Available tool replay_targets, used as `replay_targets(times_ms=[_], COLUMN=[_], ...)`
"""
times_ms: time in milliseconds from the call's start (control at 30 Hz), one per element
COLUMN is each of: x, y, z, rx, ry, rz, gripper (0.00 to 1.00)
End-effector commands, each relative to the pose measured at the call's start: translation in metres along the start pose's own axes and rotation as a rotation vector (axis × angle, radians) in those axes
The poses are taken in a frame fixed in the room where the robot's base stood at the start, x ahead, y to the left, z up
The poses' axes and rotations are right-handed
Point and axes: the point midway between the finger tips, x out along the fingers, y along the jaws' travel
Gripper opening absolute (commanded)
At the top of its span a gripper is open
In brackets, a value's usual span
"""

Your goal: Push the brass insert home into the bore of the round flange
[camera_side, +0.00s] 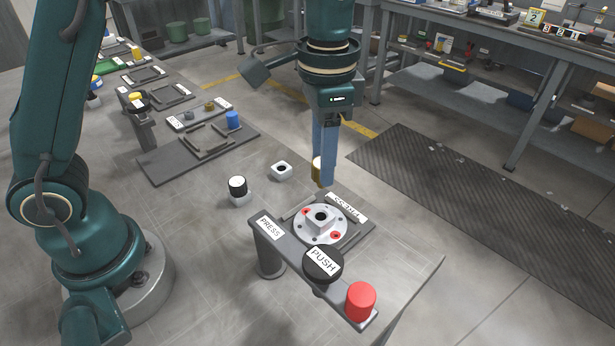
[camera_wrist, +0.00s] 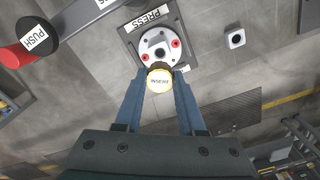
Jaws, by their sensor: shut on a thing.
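My gripper (camera_side: 323,172) is shut on the brass insert (camera_side: 316,166), a small cylinder with a pale top and yellow rim. In the wrist view the insert (camera_wrist: 160,80), lettered INSERT on top, sits between the fingertips of my gripper (camera_wrist: 159,84). The round flange (camera_side: 305,234) is a silver disc with red spots and a raised middle with a dark bore (camera_side: 320,215). It lies in the grey fixture beside the press. The insert is held in the air above and behind the flange in the side view. In the wrist view the flange (camera_wrist: 147,50) is partly covered by the insert.
The press arm (camera_side: 263,240) carries a black PUSH pad (camera_side: 322,265) and a red knob (camera_side: 361,300), in front of the flange. A black-and-white cylinder (camera_side: 238,190) and a small pale block with a hole (camera_side: 281,170) stand to the left. More trays (camera_side: 200,140) lie behind.

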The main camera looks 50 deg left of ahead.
Motion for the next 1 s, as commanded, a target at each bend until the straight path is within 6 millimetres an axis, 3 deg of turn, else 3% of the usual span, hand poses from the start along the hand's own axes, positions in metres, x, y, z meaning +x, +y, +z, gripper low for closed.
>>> replay_targets(times_ms=[600, 1000], x=[0.049, 0.054], y=[0.000, 0.000], z=[0.000, 0.000], rx=[-0.001, -0.001], ry=[-0.002, 0.001], rz=[0.001, 0.000], gripper=[0.00, 0.00])
